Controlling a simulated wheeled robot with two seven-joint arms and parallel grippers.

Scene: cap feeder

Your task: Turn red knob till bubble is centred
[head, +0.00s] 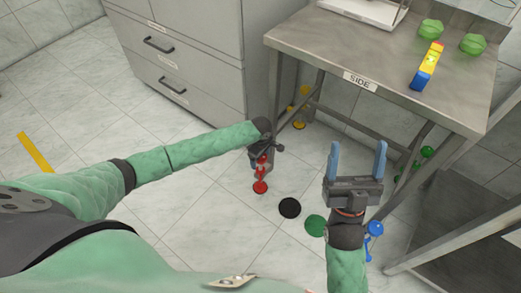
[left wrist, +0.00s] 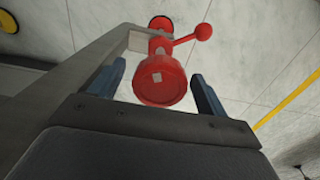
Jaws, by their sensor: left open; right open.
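The red knob (head: 261,162) is under the left end of the table, above a red disc on the floor. In the left wrist view, the red knob (left wrist: 160,80) shows a round end face and a side arm with a ball tip. My left gripper (head: 258,158) is open, with one blue finger on each side of the knob; contact is not visible. A yellow and blue bar (head: 427,66), apparently the level, lies on the table; its bubble is too small to read. My right gripper (head: 357,160) is open and empty, fingers up, in front of the table.
The metal table (head: 340,52) is labelled SIDE and holds two green lumpy objects (head: 472,44). Grey drawers (head: 185,60) stand left of it. Black (head: 289,208) and green (head: 316,225) discs lie on the floor. A blue knob (head: 375,228) is beside my right arm.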

